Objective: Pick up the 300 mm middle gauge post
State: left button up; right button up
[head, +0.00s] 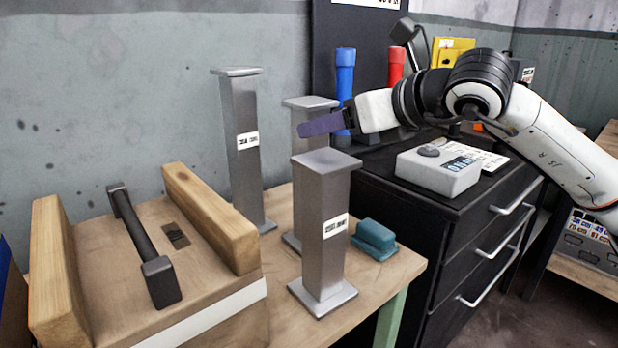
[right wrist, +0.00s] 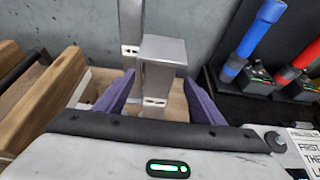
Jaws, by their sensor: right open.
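Three grey metal gauge posts stand upright on the wooden table. The tall post (head: 240,140) is at the back left, the middle post (head: 304,142) is behind the near post (head: 323,225). My right gripper (head: 314,123) is open, with one purple finger crossing in front of the middle post just below its cap. In the right wrist view a post (right wrist: 162,75), apparently the middle one, stands between the spread fingers of the gripper (right wrist: 160,98), with gaps beside it. The tall post (right wrist: 130,25) is behind it. The middle post's lower part is mostly hidden in the head view. My left gripper is not in view.
A wooden fixture (head: 215,215) with a black handle (head: 140,240) stands at left. A teal block (head: 375,238) lies right of the near post. A black cabinet (head: 440,230) carries a grey device (head: 438,170) and blue (head: 345,85) and red (head: 396,66) cylinders.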

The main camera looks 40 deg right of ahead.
jog(key=x, duration=0.6)
jog(key=shift+p, duration=0.45)
jog(key=shift+w+a, duration=0.1)
grip_shut()
